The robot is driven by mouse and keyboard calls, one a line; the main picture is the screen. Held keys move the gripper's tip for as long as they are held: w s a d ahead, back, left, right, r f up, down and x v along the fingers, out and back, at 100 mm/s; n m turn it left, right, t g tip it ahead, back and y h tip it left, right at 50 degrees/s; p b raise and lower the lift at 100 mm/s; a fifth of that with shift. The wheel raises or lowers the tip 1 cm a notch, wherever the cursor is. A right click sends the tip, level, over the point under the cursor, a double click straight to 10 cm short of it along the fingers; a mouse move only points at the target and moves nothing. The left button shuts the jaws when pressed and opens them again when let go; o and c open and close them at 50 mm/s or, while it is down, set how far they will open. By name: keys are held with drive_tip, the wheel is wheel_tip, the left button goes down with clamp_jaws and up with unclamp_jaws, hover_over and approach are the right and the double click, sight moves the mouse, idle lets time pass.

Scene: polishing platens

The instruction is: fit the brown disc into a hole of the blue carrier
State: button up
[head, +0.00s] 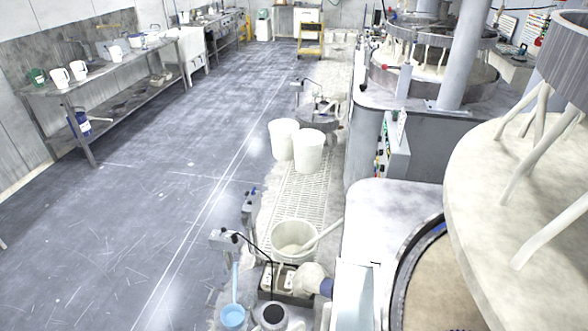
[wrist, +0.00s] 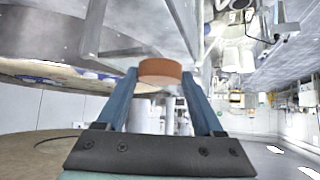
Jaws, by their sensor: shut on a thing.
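In the wrist view the brown disc (wrist: 160,71) is held between the two blue fingers of my gripper (wrist: 160,75), near their tips. The disc is clear of any surface there. Blue patches on the tan platen edge at the left of the wrist view look like part of the blue carrier (wrist: 88,75); its holes cannot be made out. In the head view only a small blue sliver (head: 438,228) shows at the lower platen's rim, and my gripper and the disc are not seen.
In the head view a large pale upper platen (head: 500,170) overhangs the lower tan platen (head: 440,290) at the right. White buckets (head: 308,152) and a grated walkway lie left of the machine. The grey floor (head: 150,200) is mostly open. A bench (head: 120,75) stands at the far left.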

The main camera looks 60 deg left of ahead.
drive_tip(key=w+d+b, duration=0.1)
drive_tip(key=w, duration=1)
drive_tip(key=w+d+b, duration=0.2)
drive_tip(key=w, duration=0.9)
drive_tip(key=w+d+b, duration=0.1)
drive_tip(key=w, duration=1)
drive_tip(key=shift+w+d, duration=0.1)
drive_tip(key=shift+d, duration=0.2)
drive_tip(key=shift+w+f+b, duration=0.2)
drive_tip(key=shift+f+b, duration=0.45)
drive_tip(key=shift+b, duration=0.1)
drive_tip(key=w+f+b, duration=0.2)
drive_tip(key=b, duration=0.1)
drive_tip(key=shift+w+d+f, duration=0.1)
drive_tip(key=shift+d+f, duration=0.1)
drive_tip(key=shift+f, duration=0.05)
drive_tip(key=shift+f+b, duration=1.3)
drive_tip(key=shift+f, duration=0.1)
drive_tip(key=shift+f, duration=0.15)
drive_tip(key=o, duration=1.3)
